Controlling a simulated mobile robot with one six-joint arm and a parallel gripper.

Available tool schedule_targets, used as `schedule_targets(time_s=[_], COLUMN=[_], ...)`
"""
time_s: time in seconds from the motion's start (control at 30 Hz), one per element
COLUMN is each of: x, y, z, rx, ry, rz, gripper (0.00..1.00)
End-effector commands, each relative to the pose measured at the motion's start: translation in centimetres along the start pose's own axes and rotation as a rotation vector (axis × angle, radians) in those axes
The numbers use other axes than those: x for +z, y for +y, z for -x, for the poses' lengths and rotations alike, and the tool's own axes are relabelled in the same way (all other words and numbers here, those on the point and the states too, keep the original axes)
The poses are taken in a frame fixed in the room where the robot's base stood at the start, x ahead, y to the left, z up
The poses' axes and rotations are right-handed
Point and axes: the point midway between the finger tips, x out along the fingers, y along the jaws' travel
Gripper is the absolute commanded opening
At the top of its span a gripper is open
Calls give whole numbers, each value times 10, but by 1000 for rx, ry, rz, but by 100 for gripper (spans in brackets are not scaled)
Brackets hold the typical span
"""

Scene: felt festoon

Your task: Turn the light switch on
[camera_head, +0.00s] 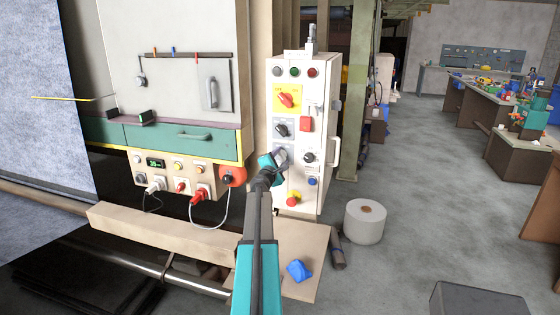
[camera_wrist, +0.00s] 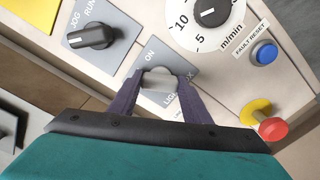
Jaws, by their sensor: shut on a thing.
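The light switch (camera_wrist: 159,78) is a pale grey knob on a grey plate lettered "ON" on one side and "LIGHT", partly covered, on the other. It sits between the two dark purple fingers of my gripper (camera_wrist: 160,88) in the wrist view. The fingers are shut on it. In the head view my gripper (camera_head: 279,158) is at the left front of the white control cabinet (camera_head: 322,190), against the light switch plate. The fingers hide part of the knob, so I cannot tell which way it is turned.
A black JOG/RUN selector (camera_wrist: 92,36), a speed dial (camera_wrist: 211,10), a blue fault reset button (camera_wrist: 264,54) and a red stop button (camera_wrist: 273,128) surround the switch. A machine (camera_head: 180,135) stands left of the cabinet. A white roll (camera_head: 365,224) stands on the floor at right.

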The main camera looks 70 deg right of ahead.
Motion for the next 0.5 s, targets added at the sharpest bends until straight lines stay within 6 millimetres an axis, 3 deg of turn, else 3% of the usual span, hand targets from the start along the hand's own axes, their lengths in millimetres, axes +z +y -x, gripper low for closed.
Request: schedule_targets(time_s=[0.5], x=[-2], y=[-4], z=[-2], rx=[3], ry=[-1], rz=[-228], gripper=[21])
